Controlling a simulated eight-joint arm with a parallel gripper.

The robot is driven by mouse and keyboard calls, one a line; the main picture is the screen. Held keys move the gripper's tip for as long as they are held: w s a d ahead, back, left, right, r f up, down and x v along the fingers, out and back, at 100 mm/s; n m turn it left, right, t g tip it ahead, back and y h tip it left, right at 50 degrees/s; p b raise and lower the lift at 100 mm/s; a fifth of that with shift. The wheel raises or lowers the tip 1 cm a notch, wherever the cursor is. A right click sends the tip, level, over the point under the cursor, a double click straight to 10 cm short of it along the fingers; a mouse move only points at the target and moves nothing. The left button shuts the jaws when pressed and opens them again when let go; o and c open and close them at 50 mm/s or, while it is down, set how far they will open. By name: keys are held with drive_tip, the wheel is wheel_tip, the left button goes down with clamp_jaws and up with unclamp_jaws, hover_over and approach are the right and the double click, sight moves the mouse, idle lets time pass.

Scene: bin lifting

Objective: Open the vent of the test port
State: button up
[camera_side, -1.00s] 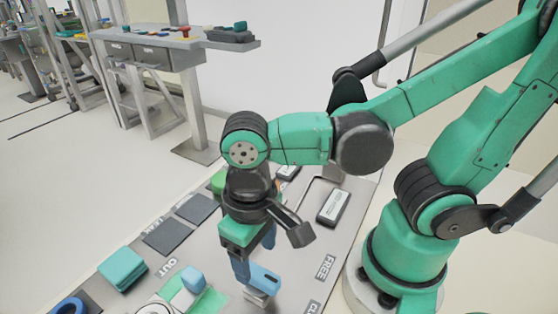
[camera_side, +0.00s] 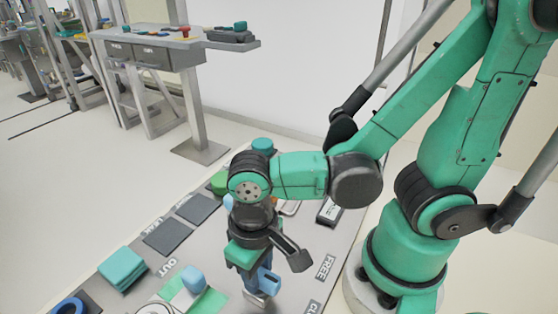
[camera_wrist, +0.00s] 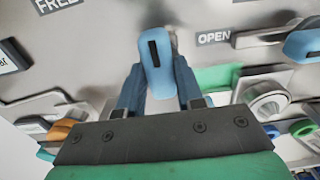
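My gripper (camera_side: 256,284) points down at the grey panel (camera_side: 215,250). In the wrist view its two blue fingers (camera_wrist: 160,88) lie close against both sides of a light blue lever handle (camera_wrist: 160,65) with a dark slot. The handle also shows beside the fingers in the side view (camera_side: 269,282). No label naming the vent or test port is readable.
A FREE label (camera_side: 325,267) is to the right. Another blue handle (camera_wrist: 303,44) stands at the wrist view's right edge.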

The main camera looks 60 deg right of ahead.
clamp_jaws()
drive_tip(key=shift+m, duration=0.3)
drive_tip(key=m, duration=0.3)
drive_tip(key=shift+m, duration=0.3)
drive_tip(key=m, duration=0.3)
drive_tip(key=shift+m, duration=0.3)
drive_tip(key=m, duration=0.5)
drive_tip(key=shift+m, duration=2.5)
